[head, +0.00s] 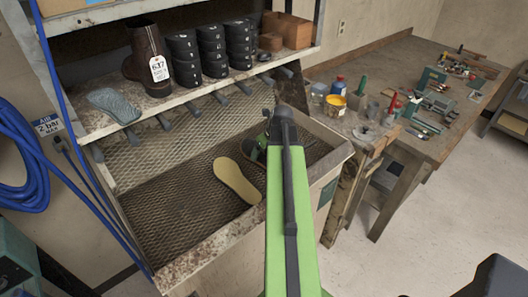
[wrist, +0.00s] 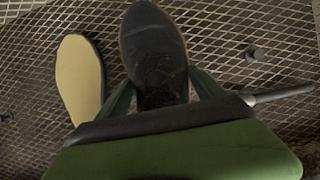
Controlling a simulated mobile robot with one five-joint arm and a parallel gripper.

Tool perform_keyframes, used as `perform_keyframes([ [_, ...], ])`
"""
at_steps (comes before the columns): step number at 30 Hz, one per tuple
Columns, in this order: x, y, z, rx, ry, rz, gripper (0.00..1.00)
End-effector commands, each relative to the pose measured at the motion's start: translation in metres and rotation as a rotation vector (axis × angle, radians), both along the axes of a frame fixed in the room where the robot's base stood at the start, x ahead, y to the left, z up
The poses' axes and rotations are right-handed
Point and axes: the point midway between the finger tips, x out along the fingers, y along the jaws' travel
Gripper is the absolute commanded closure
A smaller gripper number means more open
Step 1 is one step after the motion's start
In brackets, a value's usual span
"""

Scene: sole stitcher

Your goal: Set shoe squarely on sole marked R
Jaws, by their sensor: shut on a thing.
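A dark leather shoe (wrist: 155,50) is between the two green fingers of my gripper (wrist: 162,88) in the wrist view, toe pointing up the picture. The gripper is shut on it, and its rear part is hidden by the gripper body. A thin brownish edge shows along the shoe's left side. A beige sole (wrist: 80,78) lies flat to the left of the shoe, apart from it; it also shows in the head view (head: 237,181). I can read no R or L mark on it. My arm mostly hides the gripper and shoe in the head view.
The sole lies in a mesh-floored tray (head: 165,218) with a raised worn rim. Above it is a shelf with a tagged brown boot (head: 146,58), a grey sole (head: 114,104) and dark stacked pieces (head: 212,50). A bench (head: 450,75) with tools stands right.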

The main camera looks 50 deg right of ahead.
Motion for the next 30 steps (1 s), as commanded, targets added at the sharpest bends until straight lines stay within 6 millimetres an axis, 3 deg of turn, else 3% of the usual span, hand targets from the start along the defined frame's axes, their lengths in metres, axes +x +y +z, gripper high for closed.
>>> perform_keyframes([
  [2,0.000,0.000,0.000,0.000,0.000,0.000,0.76],
  [3,0.000,0.000,0.000,0.000,0.000,0.000,0.19],
  [7,0.000,0.000,0.000,0.000,0.000,0.000,0.02],
  [15,-0.001,0.000,0.001,0.000,0.000,0.000,0.00],
  [20,-0.004,0.000,0.013,0.000,0.000,-0.001,0.00],
  [30,-0.029,0.005,0.081,0.000,0.000,-0.001,0.00],
])
